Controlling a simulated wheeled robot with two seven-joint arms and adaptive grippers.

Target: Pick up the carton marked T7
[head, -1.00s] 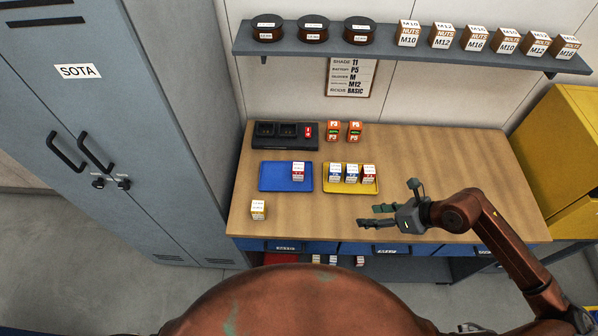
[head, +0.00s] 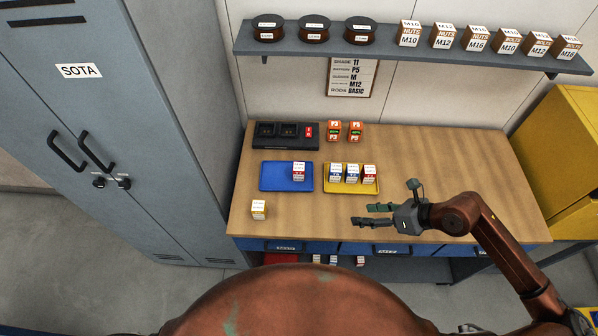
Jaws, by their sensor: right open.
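Small white-topped cartons stand on the wooden bench, and their marks are too small to read surely, so I cannot tell which is T7. One carton with a red band (head: 299,171) stands on the blue tray (head: 272,184). The yellow tray (head: 358,189) holds two blue-banded cartons, a left one (head: 335,173) and a middle one (head: 352,173), and a red-banded carton (head: 370,174). A yellow-banded carton (head: 258,210) stands alone near the front left. My right gripper (head: 362,214) is open and empty, pointing left, in front of the yellow tray. My left gripper is out of view.
A dark charger (head: 286,136) and two orange battery packs (head: 345,131) sit at the back. A shelf (head: 400,58) with spools and boxes hangs above. A grey locker (head: 150,130) borders the left, a yellow cabinet (head: 560,150) the right. The bench's right side is clear.

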